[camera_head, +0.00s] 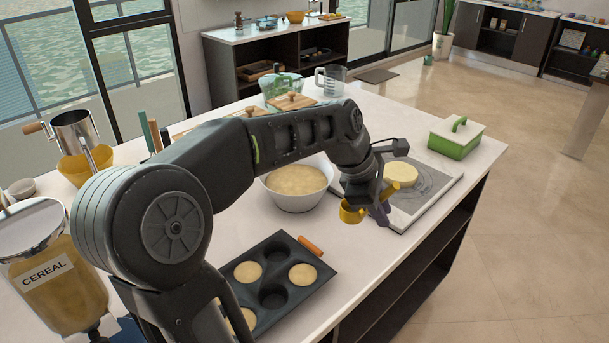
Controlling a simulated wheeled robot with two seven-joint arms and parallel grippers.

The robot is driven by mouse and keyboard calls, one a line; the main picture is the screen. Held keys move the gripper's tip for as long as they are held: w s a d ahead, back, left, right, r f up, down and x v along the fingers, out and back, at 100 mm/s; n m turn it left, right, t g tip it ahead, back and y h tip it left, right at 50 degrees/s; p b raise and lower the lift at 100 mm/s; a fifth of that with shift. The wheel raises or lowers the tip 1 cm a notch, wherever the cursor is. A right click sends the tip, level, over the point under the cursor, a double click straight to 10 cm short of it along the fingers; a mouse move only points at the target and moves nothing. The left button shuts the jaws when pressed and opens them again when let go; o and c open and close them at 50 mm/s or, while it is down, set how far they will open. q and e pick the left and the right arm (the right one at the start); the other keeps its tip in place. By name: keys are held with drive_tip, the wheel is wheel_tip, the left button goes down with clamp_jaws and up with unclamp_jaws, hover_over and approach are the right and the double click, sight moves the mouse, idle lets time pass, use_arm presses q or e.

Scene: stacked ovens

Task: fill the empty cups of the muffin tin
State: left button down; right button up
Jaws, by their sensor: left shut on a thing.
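A dark muffin tin (317,287) lies on the near counter, partly hidden by my left arm. Cups with pale batter show at its left, right and near side. A far cup (283,246) and a middle cup (273,296) look dark and empty. A white bowl (300,203) full of pale batter (297,180) stands behind the tin. My left gripper (368,207) is shut on a yellow scoop (351,213), held just right of the bowl. The scoop's inside cannot be seen clearly. My right gripper is not in view.
A grey board (432,194) with a pale round of dough (401,174) lies right of the bowl. A green and white dish (456,138) stands at the right. A cereal dispenser (58,285) is at the near left. An orange-handled tool (311,244) lies by the tin.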

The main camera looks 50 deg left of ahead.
use_arm(q)
drive_tip(key=shift+m, duration=0.3)
drive_tip(key=w+d+f+m+g+h, duration=0.2)
drive_tip(key=d+f+m+g, duration=0.5)
drive_tip(key=d+f+m, duration=0.9)
drive_tip(key=shift+w+d+f+m+h, duration=0.15)
drive_tip(key=shift+w+d+m+h, duration=0.35)
drive_tip(key=shift+d+m, duration=0.4)
drive_tip(key=shift+d, duration=0.15)
